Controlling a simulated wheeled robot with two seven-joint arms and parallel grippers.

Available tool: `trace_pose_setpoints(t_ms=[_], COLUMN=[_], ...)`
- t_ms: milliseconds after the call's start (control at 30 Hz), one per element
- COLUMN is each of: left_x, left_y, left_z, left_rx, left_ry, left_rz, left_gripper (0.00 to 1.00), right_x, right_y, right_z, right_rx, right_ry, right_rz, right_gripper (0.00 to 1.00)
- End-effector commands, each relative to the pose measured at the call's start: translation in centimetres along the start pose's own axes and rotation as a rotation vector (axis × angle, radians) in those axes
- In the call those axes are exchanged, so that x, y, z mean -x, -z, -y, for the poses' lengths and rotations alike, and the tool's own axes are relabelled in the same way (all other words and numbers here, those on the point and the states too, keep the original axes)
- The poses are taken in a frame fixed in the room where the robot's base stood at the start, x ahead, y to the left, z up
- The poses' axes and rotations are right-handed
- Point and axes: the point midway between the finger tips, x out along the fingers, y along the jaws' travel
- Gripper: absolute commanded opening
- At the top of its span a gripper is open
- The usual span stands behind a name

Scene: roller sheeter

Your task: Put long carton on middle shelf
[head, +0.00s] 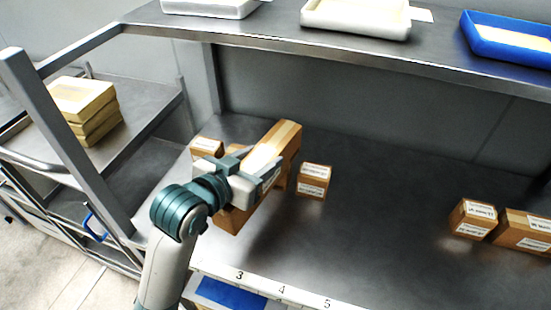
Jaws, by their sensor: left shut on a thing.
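My left gripper (258,172) is shut on the long carton (285,139), a brown box with a lighter band along its top. The carton is over the left part of a grey metal shelf (370,235), its length running from lower left to upper right. The gripper and wrist cover its middle. I cannot tell whether its underside touches the shelf. A higher shelf (270,35) runs above and behind. My right gripper is not in view.
Small cartons stand close by, one behind at left (206,147) and one at right (313,181). Two more cartons (473,219) (525,232) stand at far right. Trays (357,17) sit on the upper shelf. The shelf's middle is clear. A cart (150,105) with stacked boxes stands left.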

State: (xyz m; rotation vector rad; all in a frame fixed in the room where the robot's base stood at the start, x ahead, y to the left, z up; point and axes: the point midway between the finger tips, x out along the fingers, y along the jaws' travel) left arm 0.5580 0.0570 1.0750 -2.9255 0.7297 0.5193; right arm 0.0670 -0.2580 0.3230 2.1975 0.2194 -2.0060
Motion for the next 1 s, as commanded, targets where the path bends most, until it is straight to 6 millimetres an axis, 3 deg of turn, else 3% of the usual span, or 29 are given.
trace_pose_setpoints(t_ms=[100, 200, 333, 533, 1000], left_x=[1.9, 3.5, 5.2, 6.2, 6.2], left_y=[-1.5, -2.5, -3.5, -4.1, -4.1], left_z=[5.1, 8.5, 11.3, 12.8, 12.8], left_rx=[0.066, 0.109, 0.146, 0.166, 0.165], left_ry=[0.176, 0.296, 0.402, 0.462, 0.461], left_rz=[0.0, -0.001, -0.003, -0.004, -0.004], left_gripper=[0.05, 0.05, 0.05, 0.05, 0.05], right_x=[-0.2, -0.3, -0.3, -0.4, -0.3], right_y=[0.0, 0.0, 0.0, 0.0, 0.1], right_z=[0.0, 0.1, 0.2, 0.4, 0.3], right_rx=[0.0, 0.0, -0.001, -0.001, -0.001], right_ry=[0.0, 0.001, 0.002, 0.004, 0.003], right_rz=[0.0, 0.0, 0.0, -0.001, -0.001], right_gripper=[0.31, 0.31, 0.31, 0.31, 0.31])
